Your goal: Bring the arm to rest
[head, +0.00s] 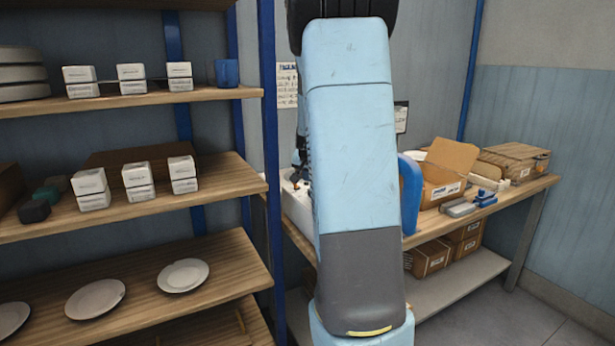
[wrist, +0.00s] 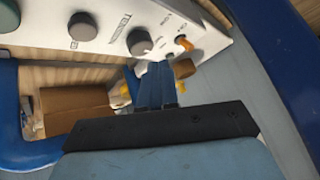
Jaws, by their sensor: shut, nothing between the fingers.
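My arm (head: 350,140), light blue with a grey lower section, stands upright across the middle of the head view. My gripper is hidden in the head view. In the wrist view my gripper (wrist: 155,74) shows as blue fingers pressed together and empty, beyond a black bar. Its tips appear close to the lower edge of a white panel with dark round knobs (wrist: 139,41) and an orange part (wrist: 184,43). I cannot tell whether they touch it.
On the left, a wooden shelf unit (head: 225,180) holds small white boxes and, lower down, plates (head: 183,275). Behind my arm, a workbench (head: 535,185) carries an open cardboard box (head: 450,170), a closed box and blue tools. A blue post (head: 268,150) stands close by.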

